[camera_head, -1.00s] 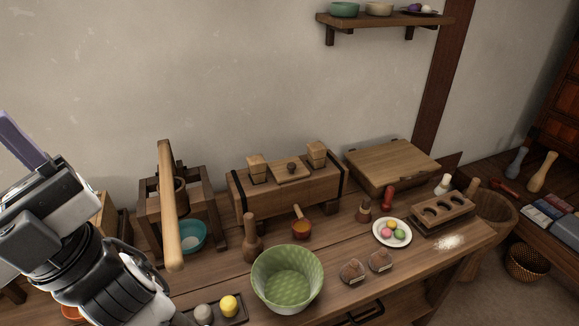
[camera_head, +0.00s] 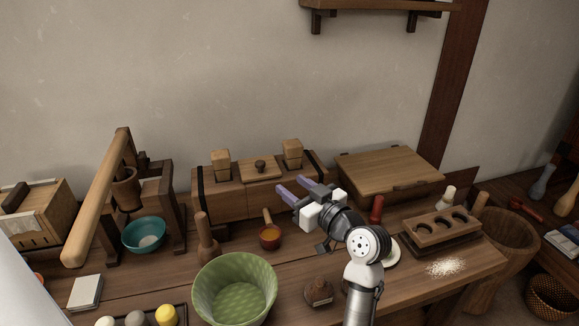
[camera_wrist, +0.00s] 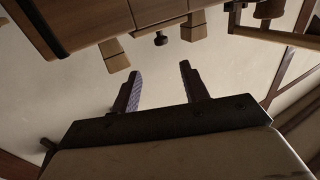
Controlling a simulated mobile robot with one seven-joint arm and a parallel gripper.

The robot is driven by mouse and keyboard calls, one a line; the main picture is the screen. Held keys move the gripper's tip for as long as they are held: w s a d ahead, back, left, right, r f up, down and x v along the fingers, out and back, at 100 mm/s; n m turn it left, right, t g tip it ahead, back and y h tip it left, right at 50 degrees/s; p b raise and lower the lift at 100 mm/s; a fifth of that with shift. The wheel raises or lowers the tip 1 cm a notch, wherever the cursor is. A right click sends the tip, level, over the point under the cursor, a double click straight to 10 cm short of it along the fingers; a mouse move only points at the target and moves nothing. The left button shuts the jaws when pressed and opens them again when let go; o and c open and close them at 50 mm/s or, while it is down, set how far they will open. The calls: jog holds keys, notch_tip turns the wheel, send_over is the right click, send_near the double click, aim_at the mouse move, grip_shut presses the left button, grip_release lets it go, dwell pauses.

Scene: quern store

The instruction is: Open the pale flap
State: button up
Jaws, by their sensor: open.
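A pale wooden panel with a dark knob (camera_head: 258,168) lies shut on top of a long wooden chest (camera_head: 226,201), between two pale blocks. A flat wooden box (camera_head: 388,168) to its right has a broad, closed light-brown lid. I cannot tell for certain which of the two is the pale flap. My gripper (camera_head: 291,186) is open and empty, its purple fingers apart before the chest's right part. In the wrist view the knob (camera_wrist: 161,39) shows beyond the gap between the fingertips (camera_wrist: 161,70), not touched.
Two pale blocks (camera_head: 220,163) (camera_head: 292,153) stand up beside the panel. A holed wooden block (camera_head: 440,228) is at right. A shelf (camera_head: 378,10) hangs above.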

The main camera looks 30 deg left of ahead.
aim_at(263, 164)
jog(key=p+x, duration=0.3)
jog(key=x, duration=1)
jog(key=shift+a, duration=0.4)
grip_shut()
